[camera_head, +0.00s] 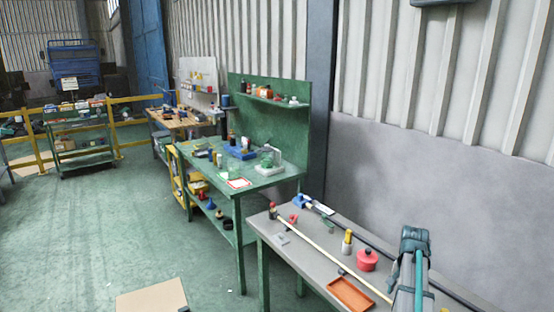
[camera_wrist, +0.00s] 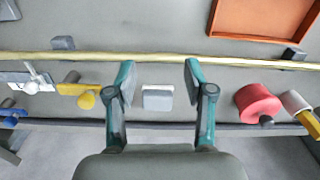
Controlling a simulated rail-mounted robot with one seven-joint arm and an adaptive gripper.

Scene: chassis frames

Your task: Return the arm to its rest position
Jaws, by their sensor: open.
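My gripper (camera_wrist: 158,78) is open in the wrist view, its two teal-padded fingers spread apart with nothing held between them. It hangs over the grey workbench (camera_wrist: 170,27). A small light grey block (camera_wrist: 157,99) shows on the bench in the gap between the fingers, apart from them. In the head view, part of my arm stands over the grey bench (camera_head: 330,237) at the lower right. The fingertips cannot be made out there.
A long pale rod (camera_wrist: 250,63) crosses the bench near the fingertips. A red pot (camera_wrist: 257,103), a yellow-handled tool (camera_wrist: 86,98) and an orange tray (camera_wrist: 262,38) lie around. A green workbench (camera_head: 225,173) stands beyond. The green floor (camera_head: 95,230) at left is mostly clear.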

